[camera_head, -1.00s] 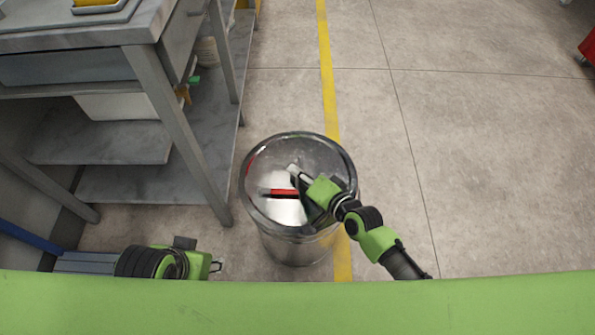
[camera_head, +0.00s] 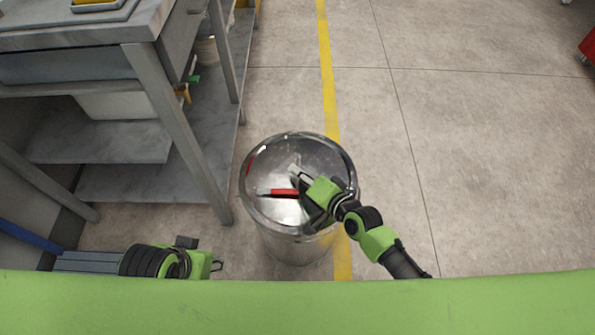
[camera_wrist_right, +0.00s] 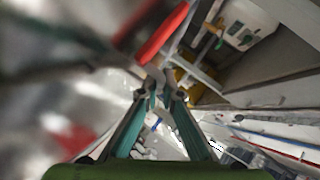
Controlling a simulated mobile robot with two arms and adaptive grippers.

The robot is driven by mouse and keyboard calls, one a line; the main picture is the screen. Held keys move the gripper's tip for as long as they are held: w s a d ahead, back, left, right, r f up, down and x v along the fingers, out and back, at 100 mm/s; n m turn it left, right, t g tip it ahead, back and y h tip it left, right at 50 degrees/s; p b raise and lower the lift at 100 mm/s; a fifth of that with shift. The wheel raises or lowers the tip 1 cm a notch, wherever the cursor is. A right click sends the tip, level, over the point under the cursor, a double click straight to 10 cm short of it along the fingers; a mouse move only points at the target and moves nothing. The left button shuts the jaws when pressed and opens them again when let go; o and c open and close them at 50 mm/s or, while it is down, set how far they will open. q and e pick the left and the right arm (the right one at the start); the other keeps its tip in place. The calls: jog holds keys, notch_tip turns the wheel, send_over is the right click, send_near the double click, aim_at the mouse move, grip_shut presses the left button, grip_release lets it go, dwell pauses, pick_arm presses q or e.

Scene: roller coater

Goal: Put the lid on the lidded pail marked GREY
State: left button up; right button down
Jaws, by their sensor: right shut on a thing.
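A shiny metal pail (camera_head: 292,250) stands on the floor beside the bench. The shiny lid (camera_head: 275,210) with a red handle grip (camera_head: 284,192) lies at its mouth, inside the rim's outline; I cannot tell whether it is fully seated. No GREY marking is readable. My right gripper (camera_head: 298,185) is over the lid at the handle, shut on it. In the right wrist view the fingers (camera_wrist_right: 161,88) close at a grey end of the handle, beside the red grip (camera_wrist_right: 163,32). My left gripper (camera_head: 214,265) is at the lower left, away from the pail; its jaw opening is unclear.
A metal bench (camera_head: 70,38) with a lower shelf (camera_head: 150,185) and a white bin (camera_head: 122,105) stands at the left; its leg (camera_head: 180,135) is close to the pail. A yellow floor line (camera_head: 325,60) runs behind the pail.

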pick_arm(q)
jog(key=shift+f+b, duration=0.15)
jog(key=shift+b, duration=0.15)
pick_arm(e)
jog(key=shift+f, duration=0.25)
jog(key=shift+f, duration=0.25)
jog(key=c, duration=2.2)
grip_release()
jog(key=shift+o, duration=0.2)
jog(key=shift+s+f, duration=0.1)
jog(key=shift+f, duration=0.1)
pick_arm(q)
jog(key=shift+s, duration=0.1)
pick_arm(e)
jog(key=v, duration=1.2)
jog(key=shift+r, duration=0.25)
